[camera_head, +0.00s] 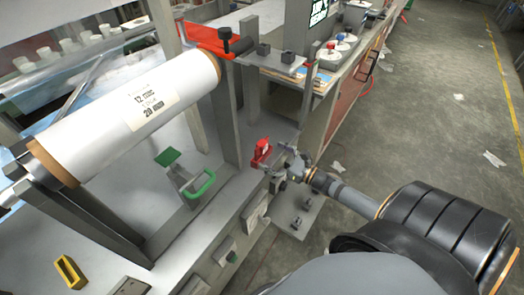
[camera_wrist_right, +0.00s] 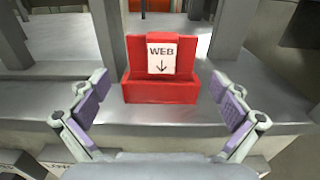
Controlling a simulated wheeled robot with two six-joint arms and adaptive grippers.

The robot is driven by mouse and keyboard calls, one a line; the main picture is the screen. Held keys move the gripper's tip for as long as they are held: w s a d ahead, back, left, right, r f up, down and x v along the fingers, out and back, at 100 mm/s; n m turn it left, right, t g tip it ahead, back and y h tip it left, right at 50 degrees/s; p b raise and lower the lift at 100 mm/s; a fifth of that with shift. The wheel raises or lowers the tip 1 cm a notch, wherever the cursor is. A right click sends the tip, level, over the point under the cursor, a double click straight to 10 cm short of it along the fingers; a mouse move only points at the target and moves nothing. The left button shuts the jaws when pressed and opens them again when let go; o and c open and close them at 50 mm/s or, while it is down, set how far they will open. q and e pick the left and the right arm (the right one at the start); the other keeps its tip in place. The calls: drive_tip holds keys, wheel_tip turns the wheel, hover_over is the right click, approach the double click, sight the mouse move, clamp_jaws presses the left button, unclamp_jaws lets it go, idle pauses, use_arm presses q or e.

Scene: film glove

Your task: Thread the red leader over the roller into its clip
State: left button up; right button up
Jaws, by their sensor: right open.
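A red tab with a white label reading WEB and a down arrow (camera_wrist_right: 161,60) stands upright in a red holder (camera_wrist_right: 160,92) on the grey bench ledge. It shows small in the head view (camera_head: 262,150); I cannot tell whether this is the leader or its clip. My right gripper (camera_head: 283,163) is open and empty, its purple-padded fingers (camera_wrist_right: 162,108) on either side of the red holder and apart from it. A red sheet (camera_head: 205,38) lies at the far end of the white film roll (camera_head: 135,108). My left gripper is out of view.
A green handle (camera_head: 198,188) and a yellow block (camera_head: 70,272) are on the machine bed. A grey post (camera_head: 224,120) rises behind the red holder. Several knobs (camera_head: 343,38) are on the bench beyond. The floor at right (camera_head: 440,110) is mostly clear.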

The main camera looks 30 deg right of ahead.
sight(265, 151)
drive_tip(key=x, duration=0.4)
drive_tip(key=shift+w+b, duration=0.2)
drive_tip(key=shift+b, duration=0.15)
drive_tip(key=c, duration=1.2)
drive_tip(key=shift+r, duration=0.1)
